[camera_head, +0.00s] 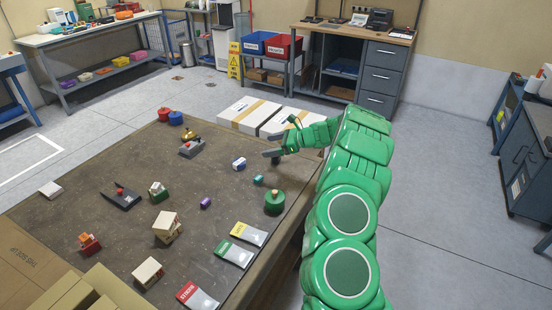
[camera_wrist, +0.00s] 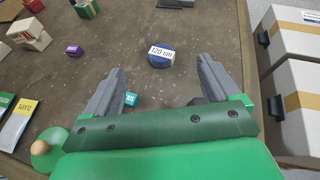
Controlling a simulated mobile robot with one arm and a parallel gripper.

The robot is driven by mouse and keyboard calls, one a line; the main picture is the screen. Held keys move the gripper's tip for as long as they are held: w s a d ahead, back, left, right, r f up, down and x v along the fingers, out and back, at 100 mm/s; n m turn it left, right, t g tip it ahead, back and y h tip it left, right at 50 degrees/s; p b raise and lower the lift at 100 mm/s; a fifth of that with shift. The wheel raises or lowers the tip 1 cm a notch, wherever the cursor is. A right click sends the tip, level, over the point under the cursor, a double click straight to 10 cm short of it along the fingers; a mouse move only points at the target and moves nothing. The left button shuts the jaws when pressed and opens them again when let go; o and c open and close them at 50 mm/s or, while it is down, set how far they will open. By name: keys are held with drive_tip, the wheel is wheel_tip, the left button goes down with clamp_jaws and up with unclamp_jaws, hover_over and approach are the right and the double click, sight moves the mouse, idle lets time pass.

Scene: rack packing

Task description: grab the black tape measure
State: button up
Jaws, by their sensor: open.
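My gripper (camera_head: 268,146) is over the table's right side, with its jaws apart and nothing between them. The wrist view shows its two fingers (camera_wrist: 160,85) spread. A small dark object (camera_wrist: 202,100) shows beside the base of the right finger, mostly hidden; it also shows just under the gripper in the head view (camera_head: 275,160). It may be the black tape measure, but I cannot tell. A blue rounded object with a white "120 cm" label (camera_wrist: 161,56) lies beyond the fingertips; it shows left of the gripper in the head view (camera_head: 239,164).
A teal block (camera_wrist: 131,99) lies near the left finger. A green round container (camera_head: 274,203) stands near the table's right edge. White boxes (camera_head: 250,114) stand at the table's back right. A purple block (camera_head: 205,203) and coloured cards (camera_head: 234,253) lie nearer the front.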

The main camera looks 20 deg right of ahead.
drive_tip(key=d+f+m, duration=0.1)
drive_tip(key=d+f, duration=0.1)
drive_tip(key=w+d+f+m+t, duration=0.1)
drive_tip(key=d+f, duration=0.1)
drive_tip(key=d, duration=0.1)
drive_tip(key=w+d+f+m+h, duration=0.1)
drive_tip(key=d+f, duration=0.1)
drive_tip(key=shift+w+d+f, duration=0.15)
drive_tip(key=shift+f, duration=0.1)
drive_tip(key=shift+x, duration=3.9)
drive_tip(key=shift+w+d+r, duration=0.1)
drive_tip(key=shift+t, duration=0.3)
drive_tip(key=c, duration=1.2)
